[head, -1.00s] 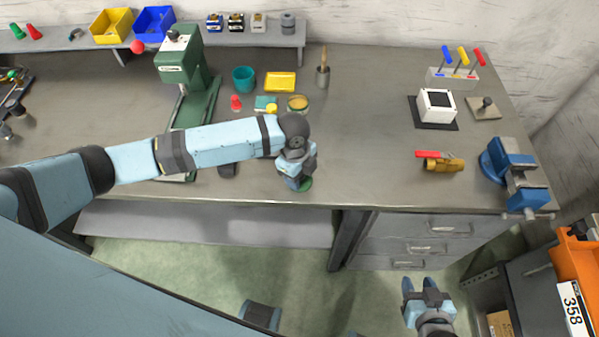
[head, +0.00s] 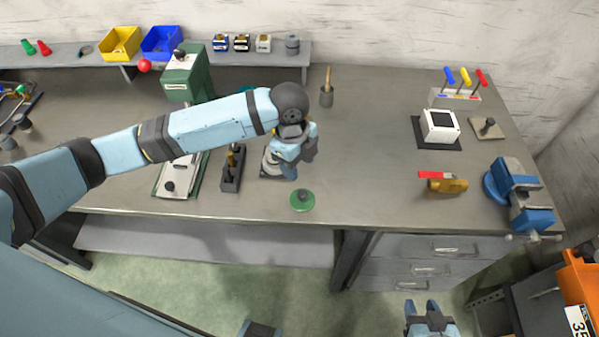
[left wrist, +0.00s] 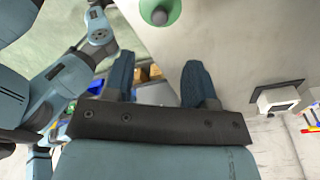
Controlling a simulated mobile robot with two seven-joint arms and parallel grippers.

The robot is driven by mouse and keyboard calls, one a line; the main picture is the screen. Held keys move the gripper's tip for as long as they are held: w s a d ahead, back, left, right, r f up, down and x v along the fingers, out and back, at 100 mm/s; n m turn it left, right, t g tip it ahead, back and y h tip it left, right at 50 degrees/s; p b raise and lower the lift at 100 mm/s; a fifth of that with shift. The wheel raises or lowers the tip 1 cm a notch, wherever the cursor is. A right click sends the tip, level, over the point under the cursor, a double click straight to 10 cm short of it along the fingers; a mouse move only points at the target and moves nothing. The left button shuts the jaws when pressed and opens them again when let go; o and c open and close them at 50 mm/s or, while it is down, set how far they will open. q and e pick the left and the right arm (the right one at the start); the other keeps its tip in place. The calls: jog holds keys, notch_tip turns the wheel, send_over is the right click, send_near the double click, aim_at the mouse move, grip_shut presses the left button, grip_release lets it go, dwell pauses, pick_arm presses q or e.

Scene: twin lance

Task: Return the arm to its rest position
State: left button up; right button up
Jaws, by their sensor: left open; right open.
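My left arm reaches in from the left over the workbench (head: 390,207) in the head view. My left gripper (head: 300,174) is above the bench, just behind a green round disc with a knob (head: 302,201), and is apart from it. In the left wrist view, the fingers of my left gripper (left wrist: 160,80) are spread with nothing between them, and the green disc (left wrist: 160,10) lies at the top edge. My right gripper (head: 430,308) is low in front of the drawers, open and empty.
A green press (head: 188,80) and a dark holder (head: 233,170) stand near my left arm. A red-and-brass valve (head: 443,183), a white box (head: 439,125) and a blue vise (head: 515,190) are at the right. The bench between disc and valve is clear.

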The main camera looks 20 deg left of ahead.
pick_arm(q)
jog(key=shift+r, duration=0.2)
dwell(0.4)
jog(key=s+d+f+n+t+h+p, duration=0.3)
jog(key=s+d+f+n+t+h, duration=0.35)
jog(key=n, duration=0.35)
jog(key=s+a+f+n+t+y+p, duration=0.1)
jog(key=s+a+f+n+t+y, duration=0.3)
jog(key=s+a+n, duration=0.4)
jog(key=s+a+f+t, duration=0.1)
jog(key=s+a, duration=0.1)
jog(key=s, duration=0.1)
jog(key=shift+s+a+f+n+y, duration=0.2)
jog(key=shift+a+f+n+y, duration=0.1)
jog(key=shift+f+y, duration=0.1)
